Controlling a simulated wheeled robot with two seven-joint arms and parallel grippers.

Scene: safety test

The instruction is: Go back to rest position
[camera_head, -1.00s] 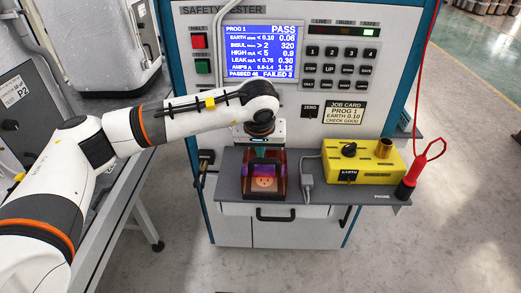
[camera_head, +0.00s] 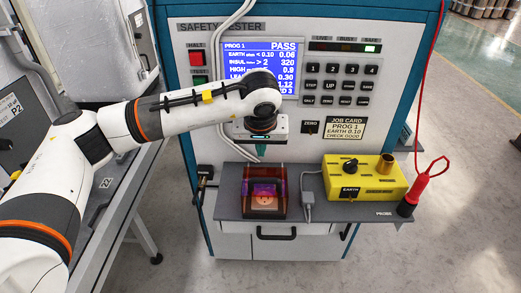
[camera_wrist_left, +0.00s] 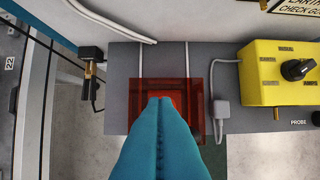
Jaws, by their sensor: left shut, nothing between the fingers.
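My left gripper (camera_head: 261,150) is shut with nothing between its fingers. In the head view it hangs, pointing down, in front of the tester panel and above the red see-through box (camera_head: 265,190) on the shelf. A pale socket (camera_head: 264,198) shows through the box. In the left wrist view the teal fingers (camera_wrist_left: 161,102) lie together and hide the middle of the red box (camera_wrist_left: 195,95). My right gripper is in neither view.
The safety tester's screen (camera_head: 236,62) reads PASS, partly hidden by my left arm. A yellow earth box (camera_head: 365,178) and a red probe (camera_head: 410,192) are on the right of the grey shelf (camera_head: 330,211). A black plug-like part (camera_head: 205,172) is at the shelf's left.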

